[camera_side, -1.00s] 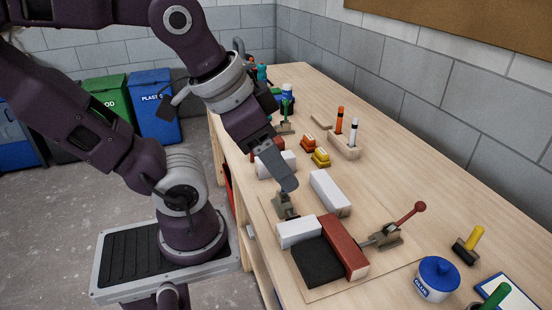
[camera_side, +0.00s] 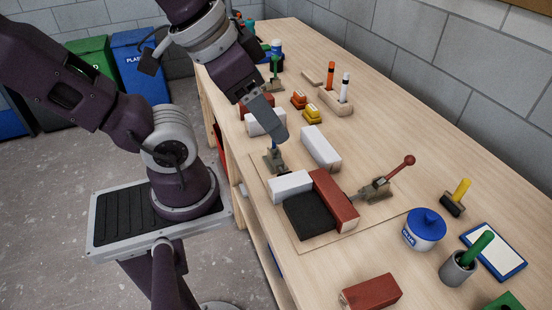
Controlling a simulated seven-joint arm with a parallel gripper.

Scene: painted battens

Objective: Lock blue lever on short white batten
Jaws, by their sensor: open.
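The short white batten (camera_side: 290,186) lies at the left of the fixture, its right end against a long red batten (camera_side: 334,201). A toggle clamp (camera_side: 275,161) stands behind the white batten. Its blue lever (camera_side: 274,145) shows as a small upright strip, mostly hidden by my gripper. My gripper (camera_side: 279,136) is open, pointing down, with its fingertips right at the lever. I cannot tell whether they touch it. Only one finger shows clearly. A second clamp with a red lever (camera_side: 398,167) stands right of the red batten, its lever raised and slanting right.
A black pad (camera_side: 312,216) lies in front of the white batten. Loose white battens (camera_side: 321,148) (camera_side: 265,122) lie behind the fixture.

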